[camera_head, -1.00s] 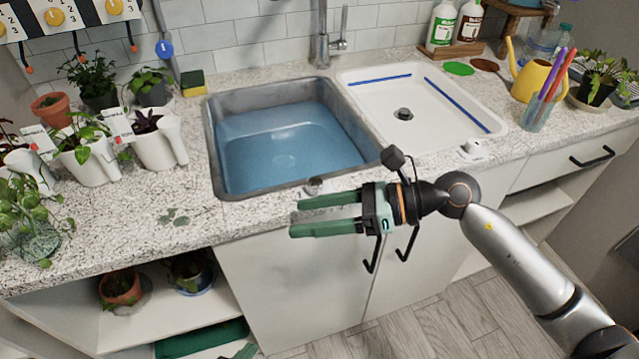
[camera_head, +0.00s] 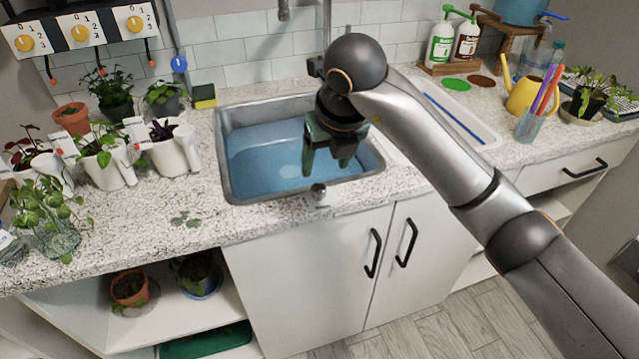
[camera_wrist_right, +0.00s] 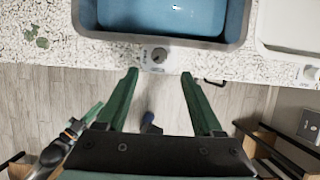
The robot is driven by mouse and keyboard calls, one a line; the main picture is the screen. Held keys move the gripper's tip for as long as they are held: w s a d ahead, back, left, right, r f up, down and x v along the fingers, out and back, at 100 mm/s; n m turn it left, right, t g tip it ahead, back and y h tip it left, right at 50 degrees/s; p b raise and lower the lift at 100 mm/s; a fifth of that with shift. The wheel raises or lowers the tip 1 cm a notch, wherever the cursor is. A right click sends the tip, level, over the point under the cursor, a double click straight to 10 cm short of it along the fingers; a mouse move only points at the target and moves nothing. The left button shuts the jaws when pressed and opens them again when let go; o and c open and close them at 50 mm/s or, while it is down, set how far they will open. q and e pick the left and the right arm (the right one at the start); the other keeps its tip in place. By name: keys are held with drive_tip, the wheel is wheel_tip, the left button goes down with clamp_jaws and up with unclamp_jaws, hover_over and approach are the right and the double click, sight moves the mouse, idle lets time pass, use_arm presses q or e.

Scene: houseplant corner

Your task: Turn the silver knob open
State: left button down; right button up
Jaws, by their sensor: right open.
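The silver knob (camera_head: 318,191) sits on the counter's front edge, just in front of the blue-filled sink. In the right wrist view the knob (camera_wrist_right: 159,55) stands on a small pale plate near the top middle. My right gripper (camera_head: 326,169) is open, with green fingers pointing down above the sink's front side in the head view. In the wrist view the knob shows beyond and between the fingertips (camera_wrist_right: 160,73), apart from them. What seems to be my left gripper (camera_wrist_right: 86,120) shows partly at the lower left of the wrist view; its jaws are unclear.
The sink (camera_head: 232,150) is filled with blue water, with a faucet (camera_head: 283,10) behind. Potted plants (camera_head: 112,165) crowd the left counter. Cabinet handles (camera_head: 373,254) project below.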

sight(318, 188)
drive_tip(key=x, duration=0.9)
clamp_jaws()
idle(0.4)
